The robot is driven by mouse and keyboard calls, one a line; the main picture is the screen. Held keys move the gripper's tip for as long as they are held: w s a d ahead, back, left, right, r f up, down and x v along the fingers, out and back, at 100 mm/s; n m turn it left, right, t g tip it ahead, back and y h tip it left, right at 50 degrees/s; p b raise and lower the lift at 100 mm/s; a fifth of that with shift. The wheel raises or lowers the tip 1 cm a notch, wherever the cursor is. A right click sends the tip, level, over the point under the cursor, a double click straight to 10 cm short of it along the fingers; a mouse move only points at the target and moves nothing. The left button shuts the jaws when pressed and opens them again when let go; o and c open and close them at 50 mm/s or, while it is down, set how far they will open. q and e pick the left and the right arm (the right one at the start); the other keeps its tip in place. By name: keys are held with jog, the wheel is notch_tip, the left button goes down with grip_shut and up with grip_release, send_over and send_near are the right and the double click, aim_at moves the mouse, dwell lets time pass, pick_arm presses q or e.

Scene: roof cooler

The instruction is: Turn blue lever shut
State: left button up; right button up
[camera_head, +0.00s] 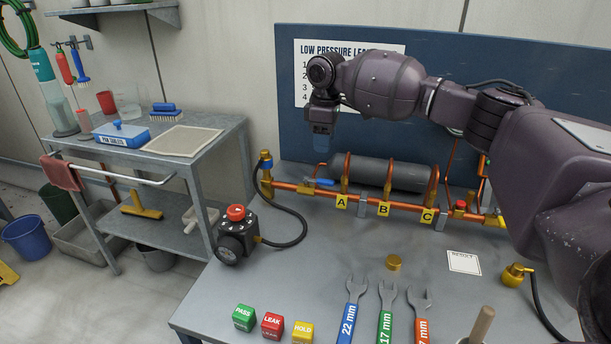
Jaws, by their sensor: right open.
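The blue lever (322,182) sits on the left part of the copper pipe assembly (400,203), just left of tag A, and lies roughly along the pipe. Part of its valve is hard to make out at this size. My right gripper (321,148) points down above the blue lever, apart from it, with its jaws open and nothing seen between them. My left gripper is not in view.
A black pump with a red knob (236,213) and hose stands left of the pipe. Coloured blocks (272,325) and several wrenches (386,310) lie at the bench front. A grey cylinder (385,173) lies behind the pipe. A cart (185,140) stands left.

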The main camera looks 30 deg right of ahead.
aim_at(324, 180)
notch_tip(324, 180, down, 4)
jog(key=shift+d+r+b, duration=0.1)
jog(key=shift+b, duration=0.35)
notch_tip(324, 180, down, 5)
jog(key=shift+f+b, duration=0.2)
jog(key=shift+b, duration=0.35)
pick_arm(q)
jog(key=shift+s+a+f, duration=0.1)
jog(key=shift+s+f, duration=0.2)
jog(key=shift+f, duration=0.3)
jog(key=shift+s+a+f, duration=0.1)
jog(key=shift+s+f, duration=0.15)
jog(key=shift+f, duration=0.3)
pick_arm(e)
jog(key=shift+f, duration=0.75)
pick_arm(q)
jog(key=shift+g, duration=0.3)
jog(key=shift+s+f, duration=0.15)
pick_arm(e)
grip_shut()
